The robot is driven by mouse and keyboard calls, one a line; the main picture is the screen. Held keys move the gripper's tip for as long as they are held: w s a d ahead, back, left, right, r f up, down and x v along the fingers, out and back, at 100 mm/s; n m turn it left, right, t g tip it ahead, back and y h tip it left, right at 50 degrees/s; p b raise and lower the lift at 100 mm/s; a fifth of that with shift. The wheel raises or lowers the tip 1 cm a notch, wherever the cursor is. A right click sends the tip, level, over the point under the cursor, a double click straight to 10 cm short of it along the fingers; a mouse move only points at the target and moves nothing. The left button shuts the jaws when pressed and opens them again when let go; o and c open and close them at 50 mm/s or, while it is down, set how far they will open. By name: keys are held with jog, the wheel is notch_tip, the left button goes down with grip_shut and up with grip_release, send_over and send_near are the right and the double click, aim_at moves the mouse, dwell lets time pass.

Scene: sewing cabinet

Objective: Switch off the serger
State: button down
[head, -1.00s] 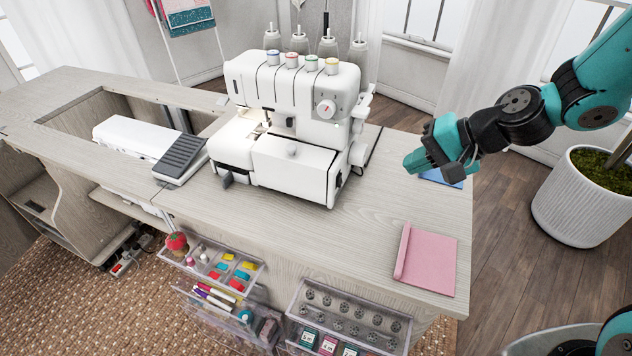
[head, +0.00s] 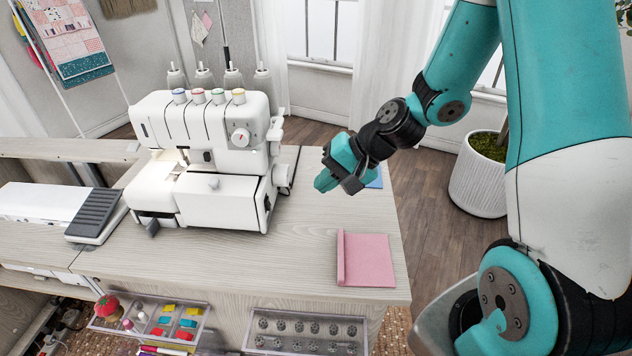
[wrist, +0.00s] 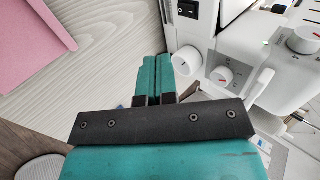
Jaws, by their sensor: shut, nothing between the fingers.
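The serger (head: 205,145) is a white machine with several thread cones on top, standing on the cabinet top. A warm glow shows at its needle area (head: 172,160). My gripper (head: 325,184) is to the right of the serger, above the table and apart from it, with its teal fingers together. In the wrist view my fingertips (wrist: 153,60) are closed and empty. The serger's side there shows a black rocker switch (wrist: 188,8) on a white panel and a round white handwheel (wrist: 187,61) just right of the fingers. The switch's position is too small to tell.
A pink folder-like item (head: 366,260) lies at the table's front right, and a blue item (head: 376,180) lies partly behind my gripper. A grey foot pedal (head: 97,213) lies left of the serger. Clear drawers (head: 305,333) stick out below the front edge. A potted plant (head: 478,178) stands right.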

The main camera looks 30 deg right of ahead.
aim_at(268, 203)
jog(key=x, duration=0.7)
jog(key=shift+a+f, duration=0.2)
jog(key=shift+f, duration=0.05)
jog(key=shift+w+a, duration=0.75)
jog(key=shift+a, duration=0.3)
jog(key=shift+w+a+f, duration=0.2)
jog(key=shift+w+a, duration=0.2)
jog(key=shift+a, duration=0.15)
